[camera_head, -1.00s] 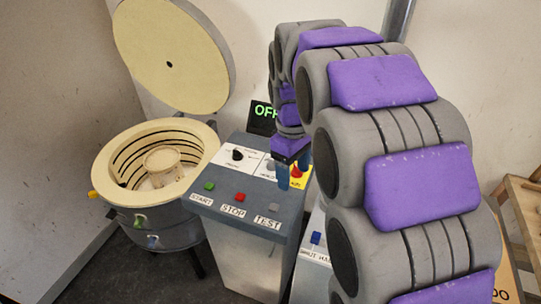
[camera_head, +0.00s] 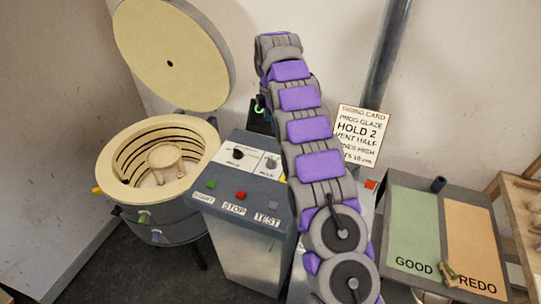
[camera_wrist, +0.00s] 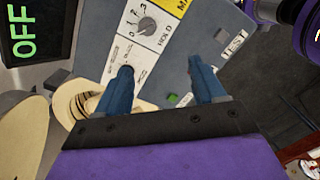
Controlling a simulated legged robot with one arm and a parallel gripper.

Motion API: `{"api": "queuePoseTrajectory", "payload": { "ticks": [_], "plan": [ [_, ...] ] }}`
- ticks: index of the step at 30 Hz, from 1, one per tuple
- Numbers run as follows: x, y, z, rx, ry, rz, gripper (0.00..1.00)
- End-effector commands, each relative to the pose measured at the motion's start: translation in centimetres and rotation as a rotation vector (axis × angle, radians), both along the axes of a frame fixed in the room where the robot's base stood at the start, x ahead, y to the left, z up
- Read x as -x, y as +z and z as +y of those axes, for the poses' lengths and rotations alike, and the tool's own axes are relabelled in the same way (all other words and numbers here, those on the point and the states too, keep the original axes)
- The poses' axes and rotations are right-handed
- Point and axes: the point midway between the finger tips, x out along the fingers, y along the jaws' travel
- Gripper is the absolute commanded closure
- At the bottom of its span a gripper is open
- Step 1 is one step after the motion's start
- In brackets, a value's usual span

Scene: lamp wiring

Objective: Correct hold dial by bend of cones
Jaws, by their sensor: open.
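The hold dial (camera_wrist: 148,26), a grey knob on a white plate marked 0 to 3, shows at the top of the wrist view. It also shows on the control panel in the head view (camera_head: 271,162). I cannot tell its pointer's setting. My gripper (camera_wrist: 159,64) is open and empty, its two blue fingers apart over the panel below the dial in the picture. Its fingers are hidden in the head view. A small brown piece, possibly the cones (camera_head: 449,272), sits across the GOOD (camera_head: 412,225) and REDO (camera_head: 472,235) boards' border. Its bend is too small to read.
A firing card (camera_head: 357,135) reads HOLD 2 and CONES HIGH. Left of the panel (camera_head: 238,228) stands the round kiln (camera_head: 108,158), lid (camera_head: 172,58) raised. START (camera_head: 211,184), STOP (camera_head: 241,195) and TEST (camera_head: 273,205) buttons line the panel's front. A display (camera_wrist: 20,32) reads OFF.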

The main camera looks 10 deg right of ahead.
Motion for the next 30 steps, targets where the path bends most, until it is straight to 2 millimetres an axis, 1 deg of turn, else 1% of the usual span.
{"api": "queuePoseTrajectory", "payload": {
  "ticks": [1, 3, 6, 14, 17, 20, 26, 30],
  "plan": [
    [-0.9, -0.6, -0.1, -0.006, 0.044, -0.004, 0.31],
    [-1.6, -1.5, -0.2, -0.013, 0.102, -0.006, 0.31],
    [-2.3, -2.2, -0.2, -0.02, 0.169, -0.013, 0.31],
    [-3.0, -3.5, -0.2, -0.027, 0.233, -0.017, 0.31],
    [-3.0, -4.4, -0.3, -0.026, 0.231, -0.017, 0.31],
    [-3.0, -5.9, -0.4, -0.025, 0.23, -0.017, 0.31],
    [-2.8, -9.6, -0.3, -0.025, 0.229, -0.015, 0.31],
    [-2.8, -11.1, -0.3, -0.026, 0.229, -0.015, 0.31]
  ]
}}
